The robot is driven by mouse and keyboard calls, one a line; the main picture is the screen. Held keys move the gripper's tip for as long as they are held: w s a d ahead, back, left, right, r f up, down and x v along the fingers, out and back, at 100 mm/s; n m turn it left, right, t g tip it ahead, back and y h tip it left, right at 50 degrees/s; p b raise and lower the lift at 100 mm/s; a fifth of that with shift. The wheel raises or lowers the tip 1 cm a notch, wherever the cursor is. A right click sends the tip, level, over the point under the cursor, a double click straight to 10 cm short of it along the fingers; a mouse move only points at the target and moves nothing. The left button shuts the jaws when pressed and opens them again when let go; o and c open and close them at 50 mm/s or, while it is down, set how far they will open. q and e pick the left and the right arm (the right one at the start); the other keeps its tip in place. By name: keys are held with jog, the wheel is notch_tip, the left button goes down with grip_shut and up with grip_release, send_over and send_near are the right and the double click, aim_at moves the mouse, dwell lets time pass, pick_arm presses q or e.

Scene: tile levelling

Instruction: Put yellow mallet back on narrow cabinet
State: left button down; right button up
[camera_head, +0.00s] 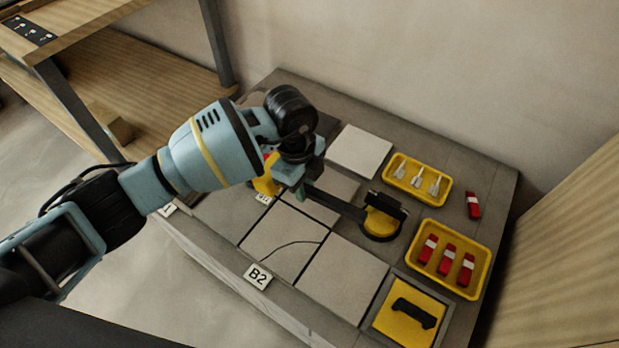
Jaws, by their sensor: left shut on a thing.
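The yellow mallet (381,220) has a yellow head with black ends and a dark handle. My left gripper (303,182) is shut on the handle, with the head pointing right over the tiled platform (450,165). I cannot tell how far the head is above the tiles. A yellow and red thing (265,182) shows just left of the gripper, partly hidden by it. I cannot tell for certain which furniture is the narrow cabinet. My right gripper is not in view.
Yellow trays hold white pieces (417,178) and red pieces (454,258). Wooden shelving (150,75) stands left, a wooden surface (565,250) right.

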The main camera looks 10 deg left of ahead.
pick_arm(q)
jog(key=m, duration=0.2)
jog(key=a+r+m, duration=0.1)
jog(key=m, duration=0.1)
jog(key=r+m, duration=0.1)
jog(key=m, duration=0.1)
jog(key=shift+s+a+r+g, duration=0.2)
jog(key=shift+s+a+g, duration=0.05)
jog(key=shift+a+g, duration=0.05)
jog(key=s+a+r+n+t, duration=0.1)
jog(key=s+a+r+n, duration=0.2)
jog(key=n, duration=0.6)
jog(key=s+a+r+n, duration=0.4)
jog(key=r+n, duration=0.1)
jog(key=n, duration=0.5)
jog(key=s+a+r+n+t+y, duration=0.1)
jog(key=s+a+r+n, duration=0.2)
jog(key=n, duration=0.6)
jog(key=shift+s+a+r+t, duration=0.25)
jog(key=shift+a+r+t, duration=0.1)
jog(key=shift+r, duration=0.15)
jog(key=shift+s, duration=0.1)
